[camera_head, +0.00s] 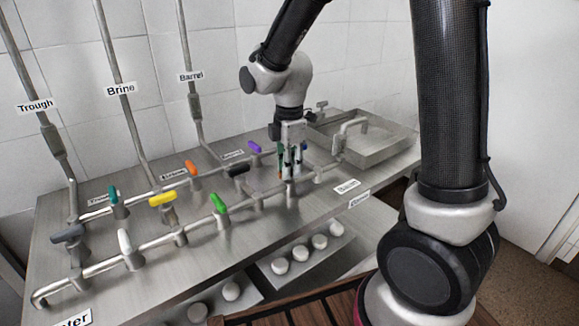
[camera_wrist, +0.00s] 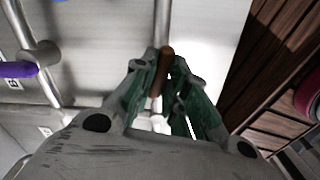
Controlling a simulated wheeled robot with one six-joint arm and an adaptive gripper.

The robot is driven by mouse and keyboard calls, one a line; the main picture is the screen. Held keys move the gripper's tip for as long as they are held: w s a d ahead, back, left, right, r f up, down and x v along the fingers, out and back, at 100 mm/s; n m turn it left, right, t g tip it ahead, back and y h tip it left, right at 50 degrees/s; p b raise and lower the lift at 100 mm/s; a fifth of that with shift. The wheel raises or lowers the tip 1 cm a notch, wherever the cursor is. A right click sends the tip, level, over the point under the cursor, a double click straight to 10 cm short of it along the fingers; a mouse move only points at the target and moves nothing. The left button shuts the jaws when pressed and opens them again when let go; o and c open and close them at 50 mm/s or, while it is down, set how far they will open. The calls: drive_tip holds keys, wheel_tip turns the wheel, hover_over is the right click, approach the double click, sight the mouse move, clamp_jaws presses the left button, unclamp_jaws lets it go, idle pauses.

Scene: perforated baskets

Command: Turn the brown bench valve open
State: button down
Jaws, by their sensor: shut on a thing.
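The brown valve handle (camera_wrist: 164,66) sits between the green fingers of my gripper (camera_wrist: 163,82) in the wrist view. It lies close to the line of the metal pipe (camera_wrist: 163,22), tilted slightly from it. My gripper (camera_head: 288,165) points down over the bench at the right end of the front pipe, shut on the handle. In the head view the fingers hide most of the brown handle, and the valve's base is partly hidden in both views.
Purple (camera_head: 255,147), black (camera_head: 236,170), green (camera_head: 219,203), orange (camera_head: 193,168) and yellow (camera_head: 162,199) handles stand left of my gripper. A steel sink (camera_head: 375,152) lies to the right. Pipes rise along the tiled wall behind.

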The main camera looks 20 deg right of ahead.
drive_tip(key=shift+n, duration=1.3)
drive_tip(key=c, duration=1.4)
unclamp_jaws()
wheel_tip(320, 180, up, 12)
drive_tip(key=shift+r, duration=0.1)
